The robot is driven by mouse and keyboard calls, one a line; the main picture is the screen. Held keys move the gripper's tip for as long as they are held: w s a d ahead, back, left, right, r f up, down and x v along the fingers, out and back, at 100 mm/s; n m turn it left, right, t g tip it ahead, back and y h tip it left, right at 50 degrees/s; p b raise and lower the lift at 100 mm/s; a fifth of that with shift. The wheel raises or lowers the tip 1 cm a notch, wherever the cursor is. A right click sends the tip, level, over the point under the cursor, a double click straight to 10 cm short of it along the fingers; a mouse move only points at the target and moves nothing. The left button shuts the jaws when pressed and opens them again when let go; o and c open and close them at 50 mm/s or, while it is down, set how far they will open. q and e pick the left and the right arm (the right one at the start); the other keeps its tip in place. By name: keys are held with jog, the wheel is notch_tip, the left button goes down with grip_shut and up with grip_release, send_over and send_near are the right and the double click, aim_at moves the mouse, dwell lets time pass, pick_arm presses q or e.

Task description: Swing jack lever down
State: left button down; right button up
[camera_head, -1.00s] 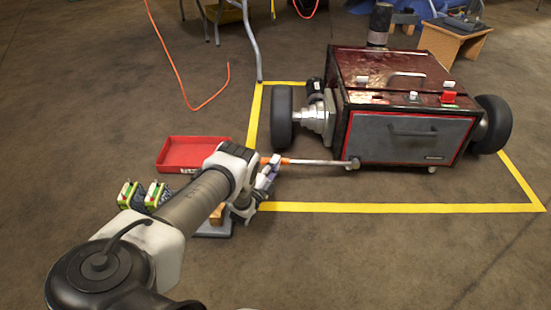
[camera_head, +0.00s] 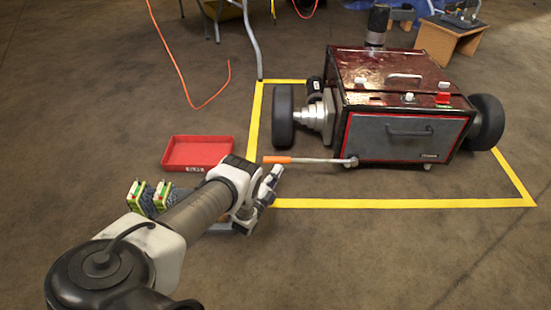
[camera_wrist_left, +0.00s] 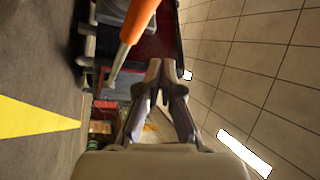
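The jack lever (camera_head: 310,160) is a metal rod with an orange grip, lying about level at the front of the dark red wheeled machine (camera_head: 405,135). Its right end meets a small pivot (camera_head: 351,161) low on the machine's front left corner. My left gripper (camera_head: 277,172) is just below the orange grip in the head view, apart from it. In the left wrist view the orange grip (camera_wrist_left: 138,20) passes above and left of my left gripper (camera_wrist_left: 163,65). Its fingertips are together with nothing between them. My right gripper is not in view.
A red tray (camera_head: 197,152) lies left of the lever, with green and white boxes (camera_head: 150,195) nearer. Yellow floor tape (camera_head: 400,203) surrounds the machine. A wooden stool (camera_head: 452,40) stands behind right. The floor in front is clear.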

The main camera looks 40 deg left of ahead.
pick_arm(q)
jog(key=s+d+f, duration=0.1)
jog(key=s+d+f+p, duration=0.1)
jog(key=s, duration=0.1)
jog(key=shift+s+d, duration=0.15)
jog(key=shift+d, duration=0.1)
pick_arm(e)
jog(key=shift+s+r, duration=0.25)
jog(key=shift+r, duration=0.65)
pick_arm(q)
jog(key=shift+r, duration=0.1)
